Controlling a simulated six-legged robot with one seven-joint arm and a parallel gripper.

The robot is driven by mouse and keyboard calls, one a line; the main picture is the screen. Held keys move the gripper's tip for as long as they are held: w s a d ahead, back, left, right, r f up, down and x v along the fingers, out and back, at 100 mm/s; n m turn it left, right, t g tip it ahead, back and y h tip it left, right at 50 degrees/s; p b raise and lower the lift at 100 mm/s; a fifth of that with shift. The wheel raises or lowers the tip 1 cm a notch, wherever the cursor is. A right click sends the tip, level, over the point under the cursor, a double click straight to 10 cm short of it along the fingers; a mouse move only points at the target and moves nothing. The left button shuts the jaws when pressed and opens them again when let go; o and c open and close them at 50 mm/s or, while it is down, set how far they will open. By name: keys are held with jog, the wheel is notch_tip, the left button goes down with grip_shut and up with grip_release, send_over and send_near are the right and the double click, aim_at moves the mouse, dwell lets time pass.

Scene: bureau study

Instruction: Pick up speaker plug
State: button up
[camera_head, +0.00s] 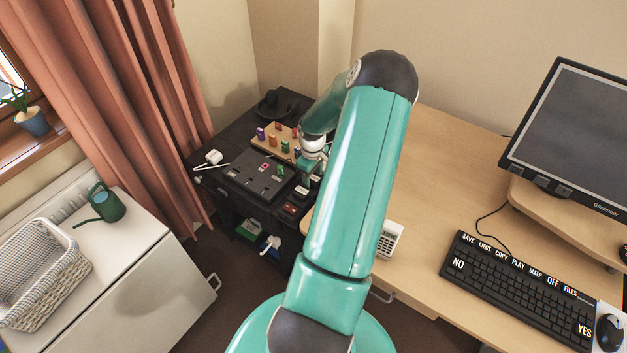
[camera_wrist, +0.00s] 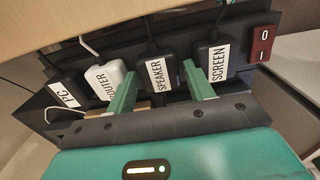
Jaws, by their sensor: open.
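The speaker plug (camera_wrist: 157,77) is black with a white SPEAKER label and sits in a black power strip in the wrist view. My gripper (camera_wrist: 159,70) is open, with one green finger on each side of this plug. The left finger stands between it and the white router plug (camera_wrist: 103,76). The right finger stands between it and the black screen plug (camera_wrist: 213,59). I cannot tell whether either finger touches a plug.
The black PC plug (camera_wrist: 66,92) is at the far left of the strip, and a red switch (camera_wrist: 263,43) is at its right end. A wooden edge (camera_wrist: 60,30) hangs close above. In the head view, a desk (camera_head: 430,160) stands right of the dark cabinet.

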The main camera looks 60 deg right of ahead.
aim_at(313, 176)
jog(key=c, duration=0.7)
jog(key=shift+r, duration=0.5)
notch_tip(313, 176, up, 2)
jog(key=shift+r, duration=0.15)
jog(key=s+a+r, duration=0.5)
jog(key=a+r, duration=0.4)
jog(key=a, duration=0.4)
jog(key=shift+r+n, duration=0.3)
jog(key=shift+r, duration=0.1)
